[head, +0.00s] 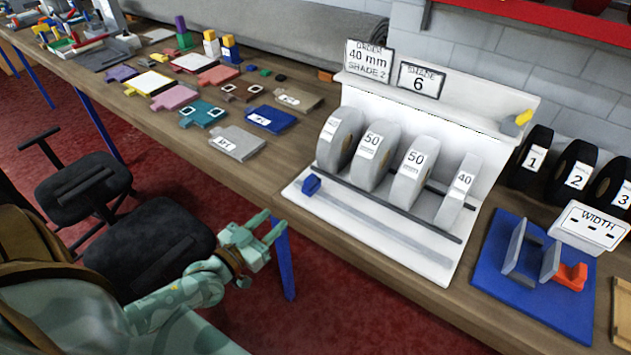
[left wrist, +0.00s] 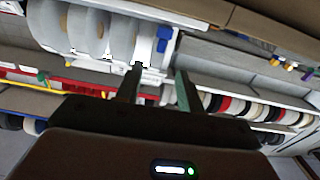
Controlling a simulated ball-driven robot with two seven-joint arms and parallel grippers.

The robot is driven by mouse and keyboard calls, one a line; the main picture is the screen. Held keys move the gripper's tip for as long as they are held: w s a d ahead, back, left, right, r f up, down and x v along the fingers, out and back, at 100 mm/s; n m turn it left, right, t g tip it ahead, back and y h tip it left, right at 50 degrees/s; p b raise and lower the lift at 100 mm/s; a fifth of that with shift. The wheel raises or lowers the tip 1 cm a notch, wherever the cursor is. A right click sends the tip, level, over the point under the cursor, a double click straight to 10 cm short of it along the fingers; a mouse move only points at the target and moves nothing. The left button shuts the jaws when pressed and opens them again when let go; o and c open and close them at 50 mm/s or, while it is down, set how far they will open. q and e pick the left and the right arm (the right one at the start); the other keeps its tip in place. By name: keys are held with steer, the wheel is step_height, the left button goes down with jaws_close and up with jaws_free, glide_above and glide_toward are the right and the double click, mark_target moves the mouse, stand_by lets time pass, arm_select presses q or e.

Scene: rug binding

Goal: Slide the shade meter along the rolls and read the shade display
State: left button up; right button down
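A white stand (head: 470,125) holds several grey rolls in a row; the labels read 50, 50 and 40, and the leftmost label is hard to read. A blue block (head: 311,185), seemingly the shade meter, sits at the left end of a rail in front of the rolls. It also shows in the left wrist view (left wrist: 165,36). The shade display (head: 418,84) on top reads 6. My left gripper (head: 272,232) is open and empty, off the table's front edge, left of and below the blue block. My right gripper is not in view.
An order card (head: 369,62) reads 40 mm, shade 2. A blue mat (head: 490,290) with a grey and orange gauge and a width display (head: 590,228) showing dashes lies at right. Black rolls (head: 530,157) stand behind it. Colored samples cover the table at left.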

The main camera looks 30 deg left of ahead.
mark_target(306, 185)
arm_select(q)
steer(key=w+b, duration=0.1)
steer(key=w, duration=0.9)
steer(key=w+d+b, duration=0.1)
steer(key=w, duration=0.4)
steer(key=shift+w+r+b, duration=0.15)
steer(key=shift+w+b, duration=0.1)
steer(key=shift+b, duration=0.1)
steer(key=shift+w+r, duration=0.1)
steer(key=shift+w, duration=0.35)
steer(key=shift+c, duration=0.4)
jaws_close()
